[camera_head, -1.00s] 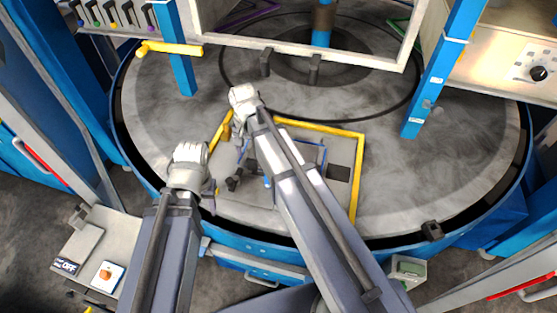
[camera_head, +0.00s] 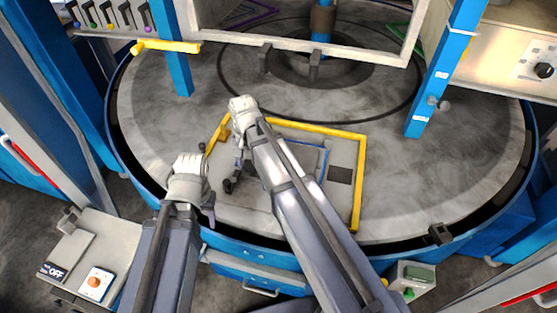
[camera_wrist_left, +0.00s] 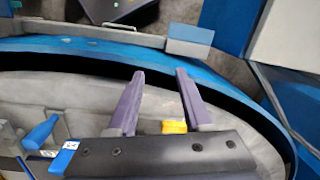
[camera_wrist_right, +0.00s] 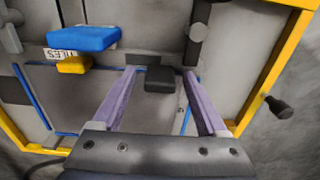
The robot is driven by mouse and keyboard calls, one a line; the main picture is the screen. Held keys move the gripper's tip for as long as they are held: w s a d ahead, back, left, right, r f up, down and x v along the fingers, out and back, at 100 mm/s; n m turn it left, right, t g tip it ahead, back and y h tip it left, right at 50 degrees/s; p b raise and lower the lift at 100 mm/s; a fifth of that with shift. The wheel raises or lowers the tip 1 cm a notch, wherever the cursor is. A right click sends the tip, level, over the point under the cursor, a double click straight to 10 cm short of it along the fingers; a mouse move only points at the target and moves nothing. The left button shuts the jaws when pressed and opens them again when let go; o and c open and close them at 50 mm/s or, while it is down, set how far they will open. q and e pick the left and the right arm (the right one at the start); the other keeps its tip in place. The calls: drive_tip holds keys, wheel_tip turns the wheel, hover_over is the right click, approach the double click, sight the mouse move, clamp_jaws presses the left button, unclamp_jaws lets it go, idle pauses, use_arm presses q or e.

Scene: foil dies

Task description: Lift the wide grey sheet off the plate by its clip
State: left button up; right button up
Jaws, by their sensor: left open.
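The plate (camera_head: 348,149) is a grey panel edged in yellow on the round table, with thin blue lines on it. My right gripper (camera_wrist_right: 160,72) is open above the plate. In the right wrist view a small dark grey block (camera_wrist_right: 160,79), perhaps the clip of the grey sheet, shows between its fingers, with gaps on both sides. The grey sheet's outline is hard to tell from the plate, and my right arm hides part of it in the head view. My left gripper (camera_wrist_left: 160,73) is open and empty near the table's front rim.
A blue block (camera_wrist_right: 84,38) labelled TILES and a yellow block (camera_wrist_right: 74,65) lie left of the right fingers. A dark knob (camera_wrist_right: 278,106) stands outside the yellow edge. A blue post (camera_head: 430,95) and a white frame (camera_head: 300,45) stand behind.

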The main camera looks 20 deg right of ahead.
clamp_jaws()
idle(0.4)
drive_tip(key=shift+r, duration=0.1)
